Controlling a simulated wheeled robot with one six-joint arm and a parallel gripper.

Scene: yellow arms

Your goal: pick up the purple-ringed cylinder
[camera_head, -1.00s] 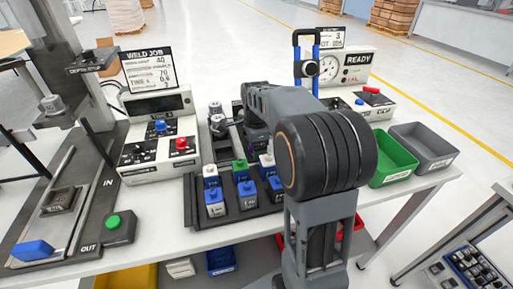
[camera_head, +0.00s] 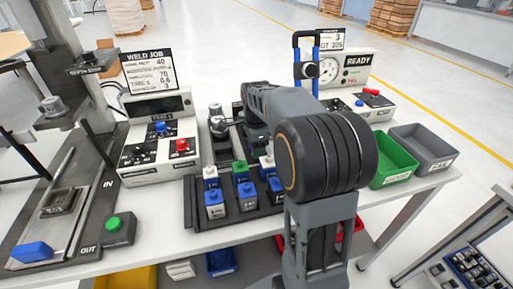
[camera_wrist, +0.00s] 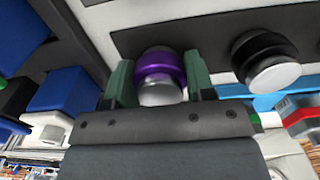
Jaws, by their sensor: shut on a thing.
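The purple-ringed cylinder (camera_wrist: 160,72) shows in the wrist view as a silver cylinder with a shiny purple band. It sits between the two green-grey fingers of my gripper (camera_wrist: 158,82), which are shut on it. Behind it lies a dark strip. I cannot tell whether the cylinder still touches that strip. In the head view my own arm hides most of my gripper and the purple-ringed cylinder.
A black-ringed silver cylinder (camera_wrist: 268,62) stands right of my gripper. A rack (camera_head: 192,215) holds several blue, white and green blocks. The weld control box (camera_head: 157,165) is to the left. Green (camera_head: 393,162) and grey (camera_head: 424,150) bins stand at the right.

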